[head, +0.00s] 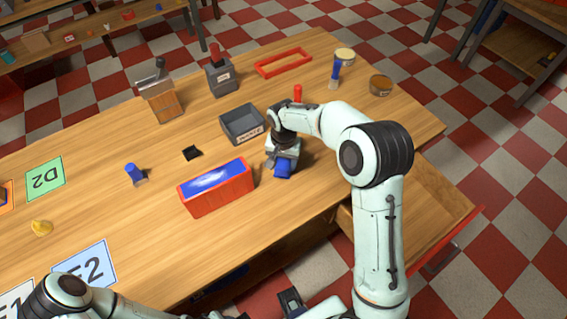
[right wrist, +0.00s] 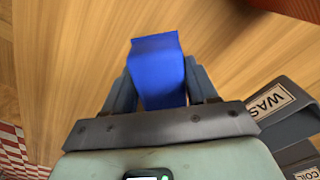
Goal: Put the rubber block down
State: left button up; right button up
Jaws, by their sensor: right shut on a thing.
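The blue rubber block (right wrist: 160,72) sits between the two fingers of my right gripper (right wrist: 163,90), which is shut on it. In the head view the block (head: 283,170) shows below my right gripper (head: 281,160), over the wooden table (head: 330,190) just right of the red box with a blue top (head: 217,187). I cannot tell whether the block touches the table. My left arm comes in along the bottom edge. Dark parts there look like my left gripper (head: 290,302), and its fingers do not show clearly.
A grey bin (head: 242,137) stands just behind and left of my right gripper. A black piece (head: 193,153) and a blue-topped item (head: 134,174) lie further left. An open drawer (head: 420,205) is at the right. The tabletop left of the red box is mostly clear.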

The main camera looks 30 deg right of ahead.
aim_at(283, 160)
jog(key=shift+f, duration=0.65)
jog(key=shift+f, duration=0.15)
jog(key=o, duration=0.9)
jog(key=shift+o, duration=0.2)
notch_tip(283, 160, up, 12)
jog(key=shift+r+p, duration=0.15)
jog(key=shift+p, duration=0.4)
